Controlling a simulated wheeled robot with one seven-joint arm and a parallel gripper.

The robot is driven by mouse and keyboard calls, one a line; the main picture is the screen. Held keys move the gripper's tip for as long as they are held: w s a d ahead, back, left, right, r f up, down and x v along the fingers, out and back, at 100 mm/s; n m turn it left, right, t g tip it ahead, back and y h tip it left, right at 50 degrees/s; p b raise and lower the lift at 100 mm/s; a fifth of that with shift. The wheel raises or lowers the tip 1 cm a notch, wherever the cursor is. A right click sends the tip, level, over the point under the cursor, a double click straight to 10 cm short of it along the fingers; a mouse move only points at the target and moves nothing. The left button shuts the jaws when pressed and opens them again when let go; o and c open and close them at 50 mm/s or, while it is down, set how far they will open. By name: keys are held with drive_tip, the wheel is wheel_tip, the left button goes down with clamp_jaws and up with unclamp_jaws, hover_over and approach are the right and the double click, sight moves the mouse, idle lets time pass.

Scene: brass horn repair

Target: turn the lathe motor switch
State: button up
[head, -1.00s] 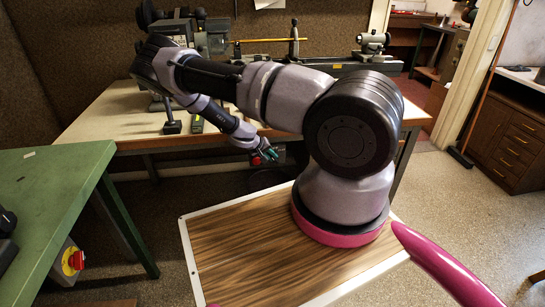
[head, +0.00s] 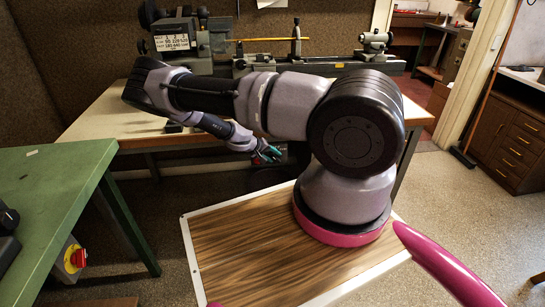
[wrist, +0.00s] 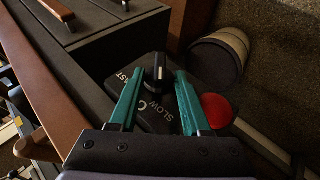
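The lathe motor switch is a black rotary knob (wrist: 154,68) on a dark switch plate (wrist: 120,82) lettered FAST, SLOW and O, seen in the wrist view. A round red button (wrist: 217,110) is beside it, to the right of my fingers. My gripper (wrist: 160,74) is open, its two teal fingers apart, with the knob showing between their tips; I cannot tell whether they touch it. In the head view my gripper (head: 268,154) is at the switch box under the bench's front edge and hides most of the box.
The lathe (head: 200,40) stands on the pale-topped bench (head: 110,122) above the switch. A green table (head: 55,185) is at the left, with a red and yellow switch (head: 75,257) on its side. In the wrist view, a round bin (wrist: 215,60) stands beyond the switch.

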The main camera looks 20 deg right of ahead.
drive_tip(key=v, duration=1)
drive_tip(key=shift+a+r, duration=0.25)
drive_tip(key=shift+r, duration=0.05)
drive_tip(key=shift+s, duration=0.1)
drive_tip(key=s+a+r+m+y, duration=0.1)
drive_tip(key=s+a+r+y, duration=0.15)
drive_tip(key=r, duration=0.85)
drive_tip(key=s+a+r+m+y, duration=0.2)
drive_tip(key=a+r+y, duration=0.15)
drive_tip(key=r, duration=0.65)
drive_tip(key=s+a+r+m+y, duration=0.1)
drive_tip(key=s+a+r+y, duration=0.2)
drive_tip(key=r, duration=0.8)
drive_tip(key=s+d+r+n+t+y, duration=0.1)
drive_tip(key=s+r+t, duration=0.3)
drive_tip(key=s+r, duration=1.5)
drive_tip(key=shift+d+r+t+y, duration=0.3)
drive_tip(key=shift+d+r, duration=0.15)
drive_tip(key=shift+d, duration=0.15)
